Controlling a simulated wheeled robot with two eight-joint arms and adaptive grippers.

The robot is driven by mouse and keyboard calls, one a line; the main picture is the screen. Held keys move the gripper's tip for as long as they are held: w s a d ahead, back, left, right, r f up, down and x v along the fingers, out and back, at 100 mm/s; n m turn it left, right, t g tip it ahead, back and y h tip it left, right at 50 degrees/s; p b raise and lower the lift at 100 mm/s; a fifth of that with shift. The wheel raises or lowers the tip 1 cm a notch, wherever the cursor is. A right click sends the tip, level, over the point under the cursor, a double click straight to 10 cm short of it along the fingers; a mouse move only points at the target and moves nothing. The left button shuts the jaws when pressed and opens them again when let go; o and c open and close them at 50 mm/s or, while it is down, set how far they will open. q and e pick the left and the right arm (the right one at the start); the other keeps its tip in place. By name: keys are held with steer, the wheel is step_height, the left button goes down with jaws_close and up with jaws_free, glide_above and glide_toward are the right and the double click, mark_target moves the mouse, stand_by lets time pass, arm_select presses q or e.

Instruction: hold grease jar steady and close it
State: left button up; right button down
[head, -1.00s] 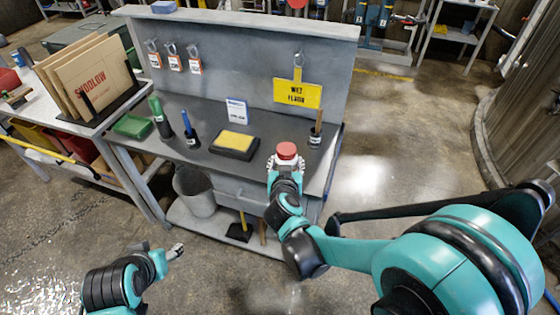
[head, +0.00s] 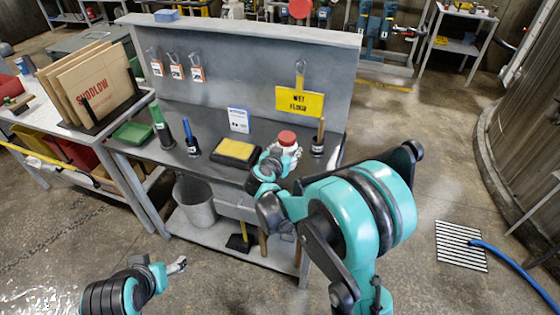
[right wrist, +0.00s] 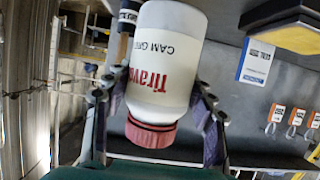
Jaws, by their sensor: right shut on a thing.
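The grease jar (head: 290,150) is white with a red lid (head: 287,137) and stands near the right end of the grey workbench. In the right wrist view the jar (right wrist: 167,60) appears upside down, with red lettering and the red lid (right wrist: 150,133) on its mouth. I cannot tell how tight the lid is. My right gripper (head: 282,160) is shut on the jar; its dark fingers (right wrist: 160,120) flank it near the lid end. My left gripper (head: 178,265) hangs low, apart from the bench and empty; its finger state is too small to tell.
A brush in a dark holder (head: 318,140) stands just right of the jar. A yellow-topped black pad (head: 236,151) lies left of it. Open floor lies right of the bench.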

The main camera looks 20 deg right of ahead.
steer(key=w+f+b, duration=0.1)
steer(key=w+f, duration=0.2)
steer(key=w, duration=0.2)
steer(key=shift+w+a+f, duration=0.2)
steer(key=shift+w+a, duration=0.15)
steer(key=shift+w, duration=0.05)
steer(key=shift+f+b, duration=1.1)
steer(key=shift+f, duration=0.9)
steer(key=shift+f, duration=0.25)
steer(key=c, duration=0.6)
jaws_free()
steer(key=shift+o, duration=0.2)
steer(key=shift+r, duration=0.1)
